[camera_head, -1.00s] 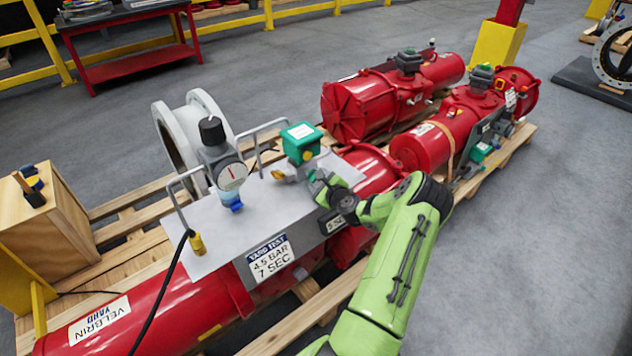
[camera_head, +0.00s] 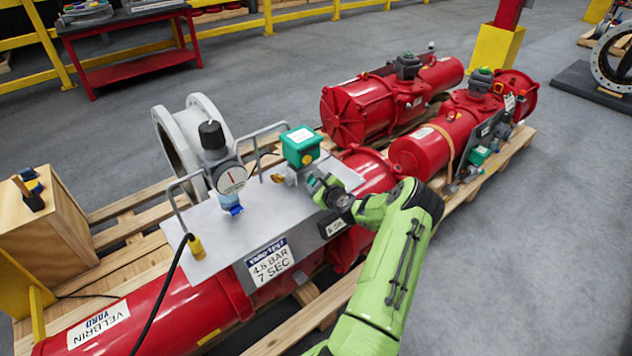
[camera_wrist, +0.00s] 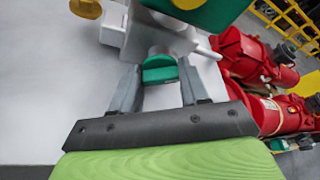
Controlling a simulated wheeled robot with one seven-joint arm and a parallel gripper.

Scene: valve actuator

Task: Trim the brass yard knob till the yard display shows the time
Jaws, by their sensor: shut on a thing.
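My gripper (camera_head: 328,192) is at the right end of the grey panel, below the green box (camera_head: 301,146). In the wrist view its two fingers (camera_wrist: 158,78) are either side of a green knob (camera_wrist: 160,70) and shut on it. A brass knob (camera_head: 278,178) sits to the left, at the foot of the fittings. It also shows at the top left of the wrist view (camera_wrist: 86,8), apart from the fingers. A small dark display (camera_head: 335,226) is on the panel's front edge; its figures are too small to read surely. The sign (camera_head: 269,262) reads YARD TEST, 7 SEC.
A round gauge (camera_head: 231,180) with a blue-bottomed regulator stands on the panel, with metal loop handles (camera_head: 262,150) around it. Red actuators (camera_head: 390,100) lie on the pallet behind. A wooden box (camera_head: 40,235) is at the left.

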